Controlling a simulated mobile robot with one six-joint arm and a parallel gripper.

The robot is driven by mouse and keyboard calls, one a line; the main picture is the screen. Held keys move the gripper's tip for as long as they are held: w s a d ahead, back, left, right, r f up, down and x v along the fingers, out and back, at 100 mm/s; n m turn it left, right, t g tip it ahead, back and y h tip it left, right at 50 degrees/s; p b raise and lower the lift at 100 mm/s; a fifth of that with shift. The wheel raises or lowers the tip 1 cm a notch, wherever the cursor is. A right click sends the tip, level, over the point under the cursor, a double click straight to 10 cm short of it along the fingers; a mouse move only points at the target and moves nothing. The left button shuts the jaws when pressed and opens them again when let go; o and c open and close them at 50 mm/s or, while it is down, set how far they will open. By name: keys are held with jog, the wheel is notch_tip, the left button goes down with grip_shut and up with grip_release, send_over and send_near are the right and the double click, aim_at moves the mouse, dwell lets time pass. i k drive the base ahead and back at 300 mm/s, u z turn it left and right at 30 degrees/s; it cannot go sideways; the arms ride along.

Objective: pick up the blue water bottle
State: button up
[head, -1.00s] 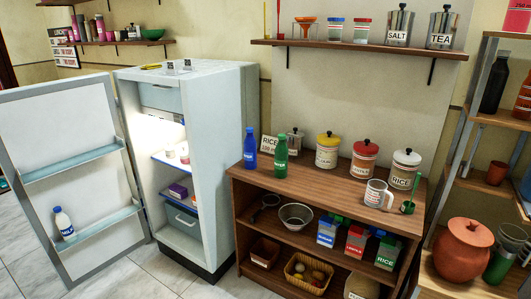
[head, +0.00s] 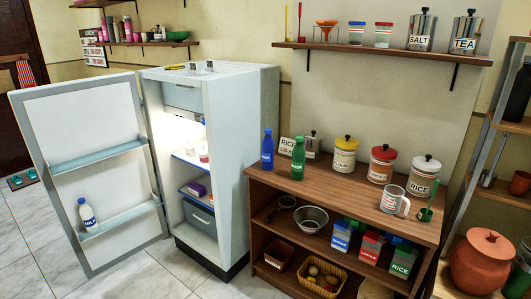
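The blue water bottle (head: 267,150) stands upright on the left end of the wooden counter (head: 330,183), near the open fridge. A green bottle (head: 298,158) stands just to its right. Both have labels on the front and nothing covers the blue one. My gripper is not in view.
Canisters (head: 382,165) and a mug (head: 394,200) stand on the counter's right part. Tiled floor (head: 205,287) is free in front.

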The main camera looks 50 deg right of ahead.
aim_at(268, 144)
jog(key=u, duration=0.05)
jog(key=i, duration=0.9)
jog(key=z, duration=0.05)
